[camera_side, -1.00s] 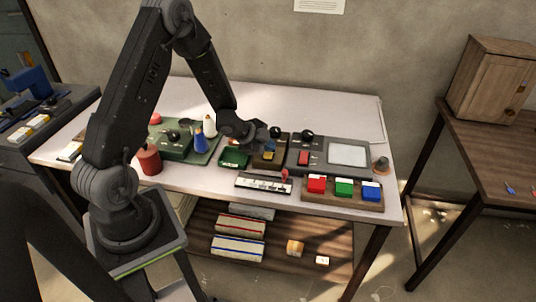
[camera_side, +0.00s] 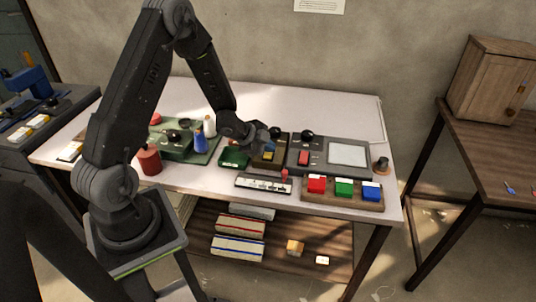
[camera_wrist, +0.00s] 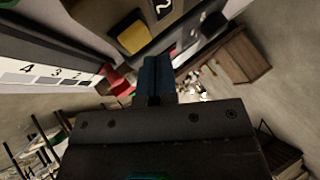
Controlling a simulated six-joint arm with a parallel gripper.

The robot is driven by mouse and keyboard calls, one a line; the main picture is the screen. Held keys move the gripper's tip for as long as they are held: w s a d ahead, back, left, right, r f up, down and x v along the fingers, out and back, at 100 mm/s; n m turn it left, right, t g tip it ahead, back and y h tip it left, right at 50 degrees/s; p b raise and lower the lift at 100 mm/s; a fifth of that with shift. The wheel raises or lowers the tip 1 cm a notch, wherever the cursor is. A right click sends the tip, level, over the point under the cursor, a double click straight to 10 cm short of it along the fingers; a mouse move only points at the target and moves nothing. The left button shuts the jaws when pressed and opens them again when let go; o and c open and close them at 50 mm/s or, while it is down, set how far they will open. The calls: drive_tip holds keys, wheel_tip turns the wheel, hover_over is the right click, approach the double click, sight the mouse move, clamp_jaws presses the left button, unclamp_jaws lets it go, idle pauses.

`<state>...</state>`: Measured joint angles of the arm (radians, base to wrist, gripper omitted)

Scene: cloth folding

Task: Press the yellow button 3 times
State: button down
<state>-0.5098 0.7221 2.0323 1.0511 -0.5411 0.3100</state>
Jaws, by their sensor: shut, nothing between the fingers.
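The yellow button (camera_side: 268,155) sits on a dark brown box (camera_side: 282,149) in the middle of the table. In the wrist view the yellow button (camera_wrist: 133,37) shows as a rounded square at the upper left of my fingers. My gripper (camera_wrist: 156,62) has its blue fingers together with nothing between them. In the side view my gripper (camera_side: 262,138) is just above the box, close to the button. I cannot tell from the views whether the fingertips touch the button; in the wrist view they appear beside it.
A green bin (camera_side: 233,157) stands left of the box. A grey panel (camera_side: 320,170) with a red switch (camera_side: 303,157) is to its right. A numbered white strip (camera_side: 263,184) with a red pointer and red, green (camera_side: 343,187) and blue blocks lie in front. Bottles (camera_side: 200,143) stand left.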

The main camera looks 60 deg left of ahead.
sight(268, 155)
drive_tip(key=shift+f, duration=0.25)
drive_tip(key=shift+f, duration=0.5)
idle(0.7)
drive_tip(key=shift+r, duration=0.9)
drive_tip(key=shift+r, duration=2.55)
